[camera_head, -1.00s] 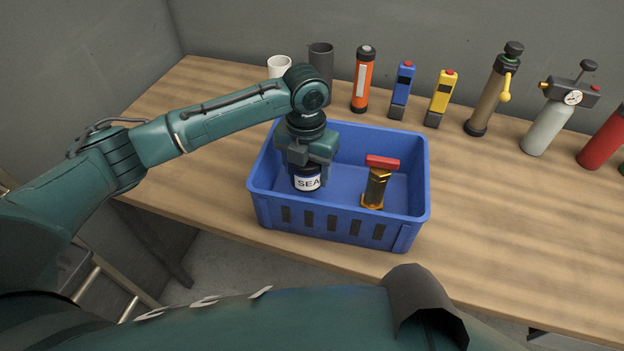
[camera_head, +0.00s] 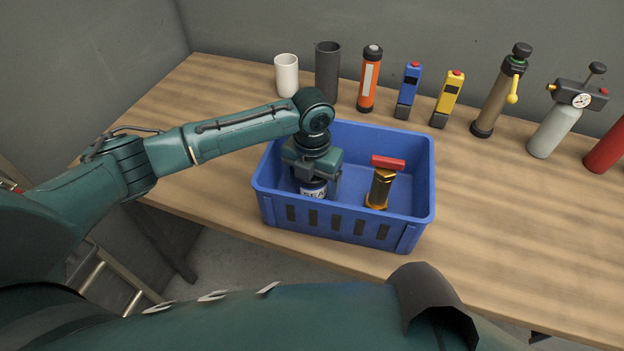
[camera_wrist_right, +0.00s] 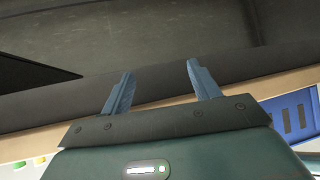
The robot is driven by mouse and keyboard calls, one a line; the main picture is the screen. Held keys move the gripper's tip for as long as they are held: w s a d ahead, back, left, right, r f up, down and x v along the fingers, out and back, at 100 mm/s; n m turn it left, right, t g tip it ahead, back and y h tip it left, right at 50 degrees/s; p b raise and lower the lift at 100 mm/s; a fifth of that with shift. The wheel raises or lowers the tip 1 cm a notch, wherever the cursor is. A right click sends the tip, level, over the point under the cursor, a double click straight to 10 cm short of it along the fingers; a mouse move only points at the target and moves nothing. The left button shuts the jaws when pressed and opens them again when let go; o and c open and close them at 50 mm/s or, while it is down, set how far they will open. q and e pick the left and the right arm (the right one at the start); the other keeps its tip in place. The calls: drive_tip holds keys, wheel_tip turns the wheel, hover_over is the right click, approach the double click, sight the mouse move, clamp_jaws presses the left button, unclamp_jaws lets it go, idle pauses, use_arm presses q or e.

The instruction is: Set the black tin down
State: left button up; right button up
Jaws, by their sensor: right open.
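The black tin (camera_head: 313,191), with a white and blue label reading "SEA", is upright inside the blue crate (camera_head: 345,228), in its left part. My left gripper (camera_head: 315,182) points down into the crate with its fingers around the tin, and seems shut on it. The gripper hides the tin's top, and the crate's front wall hides its bottom, so I cannot tell whether it touches the crate floor. My right gripper (camera_wrist_right: 161,72) is open and empty in the right wrist view.
A brass-coloured piece with a red top (camera_head: 380,184) stands in the crate's right part. Behind the crate stand a white cup (camera_head: 287,76), a dark cylinder (camera_head: 327,72), an orange flashlight (camera_head: 369,80), and several other tools. The wooden table (camera_head: 510,240) is clear right of the crate.

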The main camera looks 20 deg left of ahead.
use_arm(q)
drive_tip(key=shift+r, duration=0.3)
wheel_tip(320, 180, up, 12)
drive_tip(key=shift+f+b, duration=0.1)
drive_tip(key=shift+b, duration=0.45)
